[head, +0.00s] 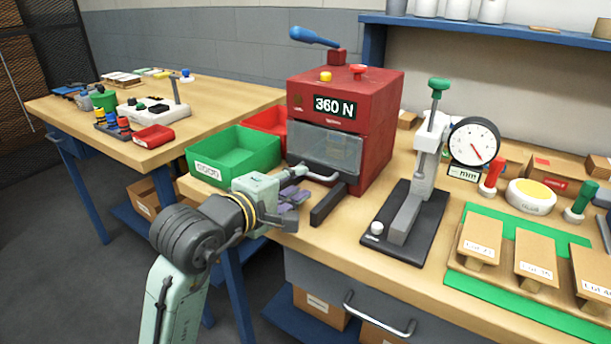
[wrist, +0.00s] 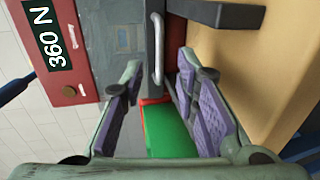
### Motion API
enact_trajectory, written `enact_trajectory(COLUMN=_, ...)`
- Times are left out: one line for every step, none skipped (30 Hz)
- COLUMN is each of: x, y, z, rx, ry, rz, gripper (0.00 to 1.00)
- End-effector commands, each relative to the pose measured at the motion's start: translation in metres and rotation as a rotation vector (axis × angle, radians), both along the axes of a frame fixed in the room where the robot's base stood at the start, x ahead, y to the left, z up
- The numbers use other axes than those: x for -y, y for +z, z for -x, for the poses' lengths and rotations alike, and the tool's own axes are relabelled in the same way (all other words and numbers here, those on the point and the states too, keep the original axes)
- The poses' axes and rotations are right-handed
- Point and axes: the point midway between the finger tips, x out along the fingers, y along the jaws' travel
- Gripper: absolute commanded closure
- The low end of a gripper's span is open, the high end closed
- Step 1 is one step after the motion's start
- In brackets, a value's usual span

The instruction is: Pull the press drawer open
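The red press (head: 376,115) stands on the bench with a "360 N" display; it also shows at the left of the wrist view (wrist: 85,22). A clear window (head: 325,149) is in its front. A silver bar handle (head: 318,175) sits low on the front, on a grey drawer face that looks closed. My gripper (head: 296,184) is just in front of it. In the wrist view, my gripper (wrist: 160,72) is open, purple pads apart. The handle (wrist: 157,48) appears in the gap between the fingertips, touching neither. I cannot tell how deep it sits between them.
A green bin (head: 235,153) and a red bin (head: 266,120) stand left of the press. A dark bar (head: 328,203) lies on the bench close to my gripper's right. A dial gauge stand (head: 405,215) is further right. The floor before the bench is open.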

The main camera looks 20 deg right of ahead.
Motion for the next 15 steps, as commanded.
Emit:
enact_trajectory(x=0.008, y=-0.001, z=-0.006, rx=-0.001, ry=-0.001, rz=-0.001, gripper=0.72)
enact_trajectory(x=0.012, y=-0.002, z=-0.009, rx=-0.001, ry=-0.001, rz=-0.001, gripper=0.72)
enact_trajectory(x=0.017, y=-0.004, z=-0.013, rx=-0.001, ry=-0.001, rz=-0.001, gripper=0.72)
enact_trajectory(x=0.02, y=-0.005, z=-0.016, rx=0.0, ry=-0.001, rz=-0.001, gripper=0.72)
enact_trajectory(x=0.023, y=-0.005, z=-0.018, rx=0.001, ry=-0.001, rz=0.0, gripper=0.72)
enact_trajectory(x=0.027, y=-0.006, z=-0.021, rx=0.001, ry=0.0, rz=0.001, gripper=0.72)
enact_trajectory(x=0.029, y=-0.007, z=-0.023, rx=0.001, ry=0.001, rz=0.001, gripper=0.72)
enact_trajectory(x=0.031, y=-0.008, z=-0.025, rx=0.001, ry=0.001, rz=0.001, gripper=0.72)
enact_trajectory(x=0.033, y=-0.008, z=-0.026, rx=0.002, ry=0.001, rz=0.0, gripper=0.72)
enact_trajectory(x=0.034, y=-0.009, z=-0.027, rx=0.002, ry=0.002, rz=0.0, gripper=0.72)
enact_trajectory(x=0.035, y=-0.009, z=-0.028, rx=0.003, ry=0.002, rz=0.0, gripper=0.72)
enact_trajectory(x=0.036, y=-0.009, z=-0.029, rx=0.003, ry=0.002, rz=0.0, gripper=0.72)
enact_trajectory(x=0.037, y=-0.009, z=-0.029, rx=0.003, ry=0.002, rz=0.0, gripper=0.72)
enact_trajectory(x=0.037, y=-0.009, z=-0.03, rx=0.003, ry=0.002, rz=0.0, gripper=0.72)
enact_trajectory(x=0.037, y=-0.01, z=-0.03, rx=0.004, ry=0.002, rz=0.001, gripper=0.72)
